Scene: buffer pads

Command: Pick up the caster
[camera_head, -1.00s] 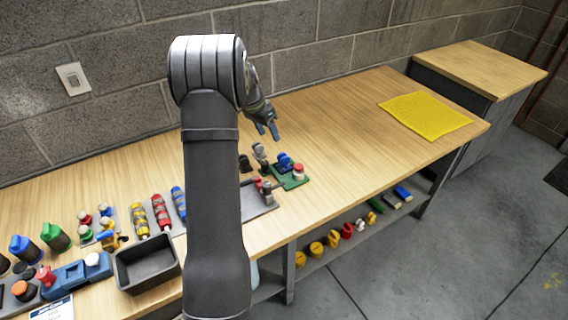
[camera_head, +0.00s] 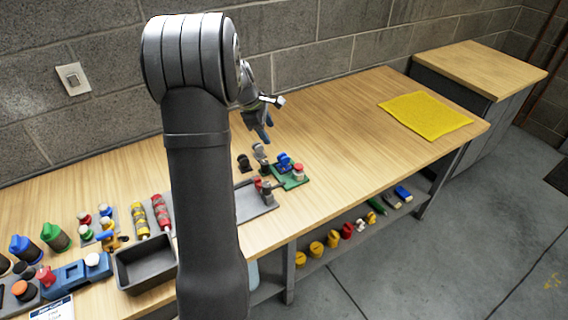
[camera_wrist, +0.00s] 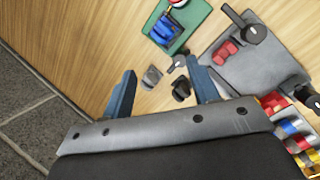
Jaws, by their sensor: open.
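Two small upright parts stand loose on the wooden bench: a grey one (camera_head: 260,152) and a black one (camera_head: 243,163). Either could be the caster; I cannot tell which for sure. In the wrist view the grey part (camera_wrist: 151,77) lies between the finger lines, and the black part (camera_wrist: 181,91) is beside the right finger. My gripper (camera_head: 264,131) is open and empty, in the air above and behind these parts. In the wrist view its two blue fingers (camera_wrist: 161,68) are spread apart, pointing toward the parts.
A green tray (camera_head: 294,184) with blue and red-white parts sits close by. A grey plate (camera_head: 250,207) with small parts lies nearer the front edge. A black bin (camera_head: 146,264) and many tools fill the left. A yellow mat (camera_head: 425,114) lies right; the bench between is clear.

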